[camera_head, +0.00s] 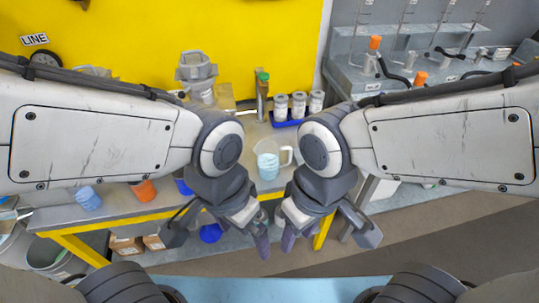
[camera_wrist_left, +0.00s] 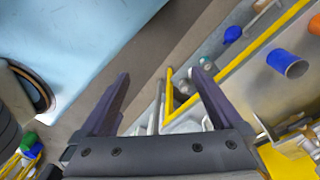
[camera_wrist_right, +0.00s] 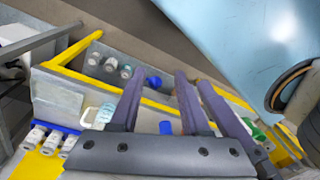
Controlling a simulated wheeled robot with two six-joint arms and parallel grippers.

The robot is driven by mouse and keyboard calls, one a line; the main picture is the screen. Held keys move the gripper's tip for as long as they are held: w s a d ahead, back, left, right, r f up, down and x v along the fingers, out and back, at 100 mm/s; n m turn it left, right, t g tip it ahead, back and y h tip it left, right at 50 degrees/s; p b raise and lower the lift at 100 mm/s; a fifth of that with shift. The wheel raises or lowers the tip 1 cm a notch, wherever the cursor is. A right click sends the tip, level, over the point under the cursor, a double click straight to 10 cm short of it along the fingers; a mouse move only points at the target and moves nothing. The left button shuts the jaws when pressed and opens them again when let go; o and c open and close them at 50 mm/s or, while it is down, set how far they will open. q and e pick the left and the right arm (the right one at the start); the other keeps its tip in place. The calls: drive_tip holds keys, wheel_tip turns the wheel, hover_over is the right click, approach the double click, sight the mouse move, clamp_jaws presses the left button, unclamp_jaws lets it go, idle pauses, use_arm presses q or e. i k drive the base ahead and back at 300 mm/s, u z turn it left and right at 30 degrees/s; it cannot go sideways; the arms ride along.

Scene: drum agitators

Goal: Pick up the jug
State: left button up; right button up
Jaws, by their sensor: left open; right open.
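The clear jug (camera_head: 268,160) with pale blue contents and a white handle on its right stands upright on the grey bench (camera_head: 232,122), seen between my arms in the head view. It shows partly in the right wrist view (camera_wrist_right: 105,112), beside a finger. My left gripper (camera_head: 217,247) and right gripper (camera_head: 329,245) both hang in front of the bench, nearer to me than the jug. Both are open and empty, and neither touches the jug. The left wrist view shows my left gripper's parted fingers (camera_wrist_left: 160,75).
A blue tray (camera_head: 285,121) with three lidded jars stands behind the jug. An orange cup (camera_head: 143,190) and a light blue cup (camera_head: 88,200) stand at the bench's left. A grey-white container (camera_head: 197,72) is at the back. A yellow-edged frame and lower shelf lie below.

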sight(267, 153)
drive_tip(key=k, duration=1.1)
drive_tip(key=u, duration=0.85)
drive_tip(key=i, duration=1.75)
drive_tip(key=z, duration=0.55)
